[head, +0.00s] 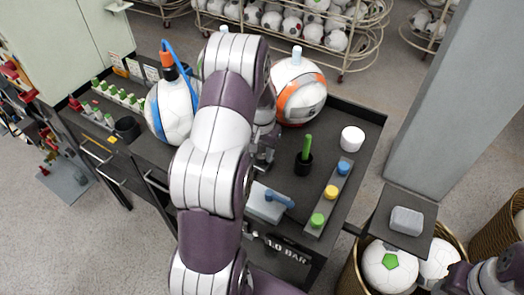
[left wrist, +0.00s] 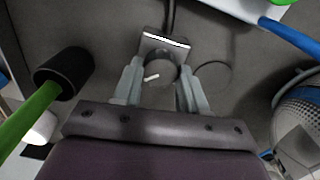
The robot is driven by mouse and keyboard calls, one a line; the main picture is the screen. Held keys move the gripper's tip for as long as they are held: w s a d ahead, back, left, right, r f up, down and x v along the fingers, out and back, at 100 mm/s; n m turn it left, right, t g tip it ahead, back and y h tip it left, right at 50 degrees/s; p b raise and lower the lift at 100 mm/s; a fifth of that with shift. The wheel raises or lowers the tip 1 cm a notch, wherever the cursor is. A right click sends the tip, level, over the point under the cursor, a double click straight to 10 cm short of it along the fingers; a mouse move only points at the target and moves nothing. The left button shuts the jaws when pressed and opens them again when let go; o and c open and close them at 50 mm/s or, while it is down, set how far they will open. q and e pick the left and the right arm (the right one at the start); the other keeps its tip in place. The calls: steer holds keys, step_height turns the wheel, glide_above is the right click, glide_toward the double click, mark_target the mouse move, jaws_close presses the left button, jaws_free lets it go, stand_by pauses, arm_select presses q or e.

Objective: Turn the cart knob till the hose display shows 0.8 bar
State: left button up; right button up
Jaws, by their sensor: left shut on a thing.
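The grey knob (left wrist: 158,72) on the dark cart top (head: 345,105) has a white pointer mark, tilted slightly from horizontal in the left wrist view. My left gripper (left wrist: 160,88) is shut on the knob, with one finger on each side. In the head view my left gripper (head: 262,155) is partly behind my own arm, which hides the knob. A small block with a bright white strip (left wrist: 166,40) stands just behind the knob; no number is readable on it. White text on the cart's front (head: 288,250) reads 1.0 BAR. Part of my right arm (head: 490,278) shows at lower right.
A blue-white ball (head: 172,112) with a blue hose (head: 182,62) and an orange-white ball (head: 300,92) sit on the cart. A strip with coloured caps (head: 328,195) and a white cup (head: 351,138) are at right.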

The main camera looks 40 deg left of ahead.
arm_select(q)
steer(key=n, duration=1.2)
steer(key=shift+n+b, duration=0.3)
stand_by(0.4)
steer(key=o, duration=1.1)
steer(key=shift+c, duration=0.2)
steer(key=shift+s, duration=0.1)
